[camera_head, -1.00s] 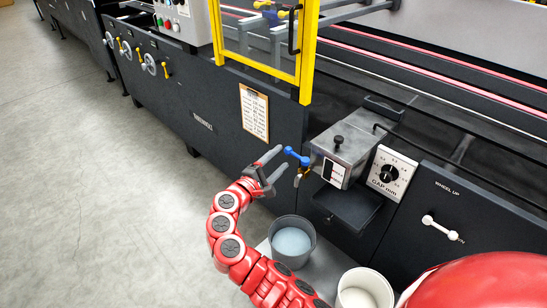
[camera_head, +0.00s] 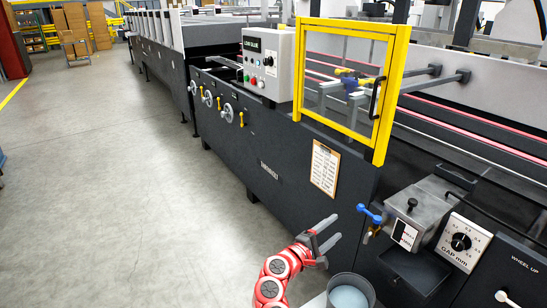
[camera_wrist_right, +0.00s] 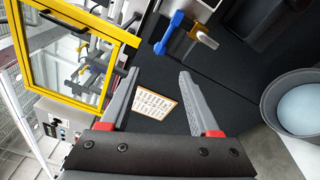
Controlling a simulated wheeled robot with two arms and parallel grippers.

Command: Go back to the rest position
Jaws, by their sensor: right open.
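My right gripper (camera_head: 328,235) is open and empty in the head view, in front of the dark machine side, left of the blue-handled valve (camera_head: 369,213). In the right wrist view the two grey fingers of my right gripper (camera_wrist_right: 158,95) stand wide apart with nothing between them but the machine panel and a clipboard sheet (camera_wrist_right: 155,105) behind. The blue valve handle (camera_wrist_right: 170,33) is beyond the fingertips, apart from them. My left gripper is not in view.
The folder gluer (camera_head: 260,165) runs along the right. A yellow-framed guard (camera_head: 392,85) stands on it. A grey bucket with pale liquid (camera_head: 350,293) is below right of my gripper. A control box (camera_head: 268,62) is further back. The floor (camera_head: 120,190) at left is clear.

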